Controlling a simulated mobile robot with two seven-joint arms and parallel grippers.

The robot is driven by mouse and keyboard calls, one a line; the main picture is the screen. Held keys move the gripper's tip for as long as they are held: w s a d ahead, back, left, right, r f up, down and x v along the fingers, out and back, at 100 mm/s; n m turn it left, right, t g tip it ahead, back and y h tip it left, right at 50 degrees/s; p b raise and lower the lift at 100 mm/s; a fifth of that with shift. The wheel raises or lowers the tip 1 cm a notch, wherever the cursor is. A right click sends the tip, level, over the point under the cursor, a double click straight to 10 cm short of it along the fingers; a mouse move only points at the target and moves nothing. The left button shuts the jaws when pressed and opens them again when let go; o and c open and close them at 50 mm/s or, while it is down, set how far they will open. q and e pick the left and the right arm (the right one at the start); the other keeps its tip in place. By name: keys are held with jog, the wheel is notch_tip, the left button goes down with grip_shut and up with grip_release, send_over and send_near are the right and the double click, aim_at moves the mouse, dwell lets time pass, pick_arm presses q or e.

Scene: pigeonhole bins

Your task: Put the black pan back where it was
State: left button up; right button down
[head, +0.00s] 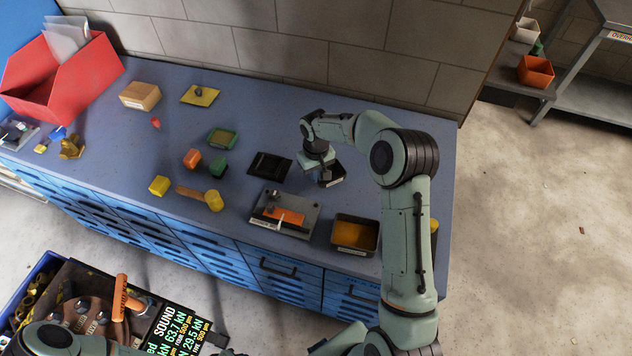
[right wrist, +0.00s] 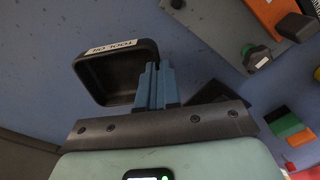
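The black pan (right wrist: 112,75) is a small open box with rounded corners and a white label on its rim. In the right wrist view the blue fingers of my right gripper (right wrist: 154,88) are close together on its right wall. In the head view the pan (head: 332,176) shows below my right gripper (head: 318,166), partly hidden by it; I cannot tell whether it touches the bench. A flat black tray (head: 270,167) lies just left of it, empty. My left gripper does not show clearly; only part of my left arm is at the bottom left.
On the blue bench (head: 300,110), a grey plate (head: 300,228) with an orange part and a dark bin (head: 343,249) with a yellow inside stand in front. Green, orange and yellow blocks lie to the left. The bench behind the tray is clear up to the wall.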

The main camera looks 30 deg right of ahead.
jog(key=shift+f, duration=2.1)
jog(key=shift+f, duration=0.15)
jog(key=c, duration=1.3)
grip_release()
jog(key=shift+c, duration=0.2)
notch_tip(320, 180, up, 12)
jog(key=shift+s+r, duration=0.1)
jog(key=shift+r, duration=0.1)
